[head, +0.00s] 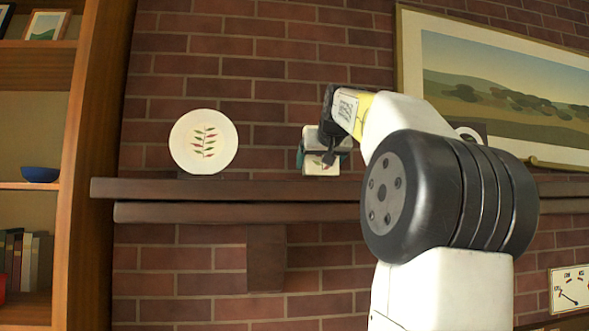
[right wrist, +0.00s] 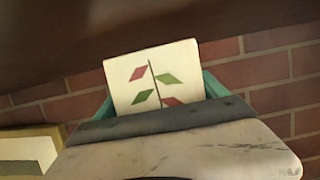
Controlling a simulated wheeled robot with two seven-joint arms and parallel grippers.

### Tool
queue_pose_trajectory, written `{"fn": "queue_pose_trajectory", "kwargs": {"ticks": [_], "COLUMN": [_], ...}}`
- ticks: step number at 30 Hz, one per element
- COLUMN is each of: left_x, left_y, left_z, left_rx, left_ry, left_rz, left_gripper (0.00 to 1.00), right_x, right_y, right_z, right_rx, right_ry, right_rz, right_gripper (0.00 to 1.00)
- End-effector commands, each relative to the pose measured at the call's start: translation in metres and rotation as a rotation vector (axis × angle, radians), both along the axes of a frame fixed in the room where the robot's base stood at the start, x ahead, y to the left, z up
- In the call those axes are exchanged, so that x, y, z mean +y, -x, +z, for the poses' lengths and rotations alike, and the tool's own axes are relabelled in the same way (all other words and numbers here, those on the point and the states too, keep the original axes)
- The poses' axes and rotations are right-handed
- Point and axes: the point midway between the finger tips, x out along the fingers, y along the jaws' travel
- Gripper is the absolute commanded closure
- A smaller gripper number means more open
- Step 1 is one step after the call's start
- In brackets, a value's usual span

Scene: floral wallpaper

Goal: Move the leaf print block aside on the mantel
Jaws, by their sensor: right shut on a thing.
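The leaf print block (head: 313,168) is at the mantel (head: 240,190), right of the plate in the head view. My left gripper is out of view.
A white plate (head: 186,145) with a leaf print stands on the mantel at left. A landscape painting (head: 500,60) hangs behind my arm at right. The mantel between plate and block is clear. A wooden bookcase (head: 95,100) stands at far left.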

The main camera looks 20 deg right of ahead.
Motion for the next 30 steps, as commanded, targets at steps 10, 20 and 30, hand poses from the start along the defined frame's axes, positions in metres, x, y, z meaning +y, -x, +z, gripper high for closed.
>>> {"fn": "queue_pose_trajectory", "kwargs": {"ticks": [10,20,30], "left_x": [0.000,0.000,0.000], "left_y": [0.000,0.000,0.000], "left_z": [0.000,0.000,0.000], "left_rx": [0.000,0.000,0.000], "left_ry": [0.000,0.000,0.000], "left_rz": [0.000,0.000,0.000], "left_gripper": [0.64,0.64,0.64], "right_x": [0.000,0.000,0.001], "right_y": [0.000,0.000,0.005], "right_z": [-0.014,-0.018,-0.012], "right_rx": [-0.001,0.000,-0.001], "right_ry": [0.001,0.001,0.001], "right_rz": [-0.001,0.000,-0.001], "right_gripper": [0.71,0.00,0.00]}}
